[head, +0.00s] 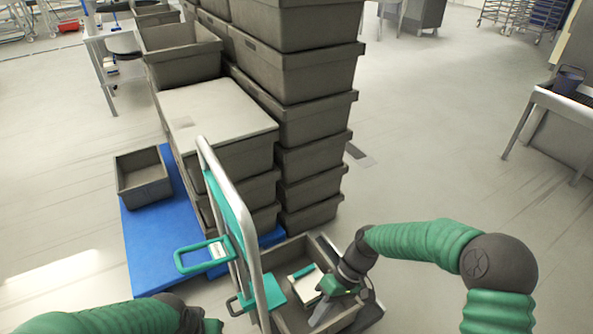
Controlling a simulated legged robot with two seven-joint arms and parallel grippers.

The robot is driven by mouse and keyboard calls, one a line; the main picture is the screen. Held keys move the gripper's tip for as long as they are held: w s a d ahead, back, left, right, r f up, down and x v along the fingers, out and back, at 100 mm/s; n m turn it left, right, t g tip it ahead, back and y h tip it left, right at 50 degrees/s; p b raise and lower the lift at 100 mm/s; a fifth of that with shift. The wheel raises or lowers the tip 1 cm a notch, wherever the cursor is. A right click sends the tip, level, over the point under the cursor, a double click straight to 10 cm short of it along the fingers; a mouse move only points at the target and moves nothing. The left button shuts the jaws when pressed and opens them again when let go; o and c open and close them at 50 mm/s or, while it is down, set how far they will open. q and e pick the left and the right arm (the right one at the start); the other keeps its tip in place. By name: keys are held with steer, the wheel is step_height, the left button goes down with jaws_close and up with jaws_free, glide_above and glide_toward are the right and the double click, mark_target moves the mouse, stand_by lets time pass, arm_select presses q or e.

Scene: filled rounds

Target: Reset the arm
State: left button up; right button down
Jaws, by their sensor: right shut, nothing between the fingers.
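My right arm (430,242), with green sleeves and dark joints, comes in from the right and bends down to the grey bin on the cart. My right gripper (319,316) is shut and empty, pointing down over or inside this open bin (347,317). A white and teal item (305,283) lies in the bin beside the gripper; whether they touch is unclear. My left arm (110,318) shows at the bottom left edge. My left gripper (208,326) is only partly in view, low beside the cart, and its fingers cannot be made out.
A cart handle (228,215) with teal panels stands left of the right gripper. Behind it are tall stacks of grey crates (305,75) and a lidded crate (215,112). A small open bin (143,177) sits on a blue platform (150,240). Floor at right is clear up to a table (565,103).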

steer(key=s+d+r+m+t+h+p, duration=0.2)
steer(key=d+r+p, duration=0.2)
steer(key=r, duration=0.4)
steer(key=s+d+r+m+t+h+p, duration=0.1)
steer(key=s+d+r+m+t+p, duration=0.1)
steer(key=d+r+p, duration=0.3)
steer(key=s+d+r+m+t+h+p, duration=0.2)
steer(key=r+p, duration=0.6)
steer(key=r, duration=0.4)
steer(key=s+d+t, duration=0.1)
steer(key=s+d, duration=0.1)
steer(key=d, duration=0.1)
steer(key=shift+s+d+r+h, duration=0.2)
steer(key=shift+s+r+h, duration=0.05)
steer(key=shift+r+h, duration=0.1)
steer(key=shift+s, duration=0.1)
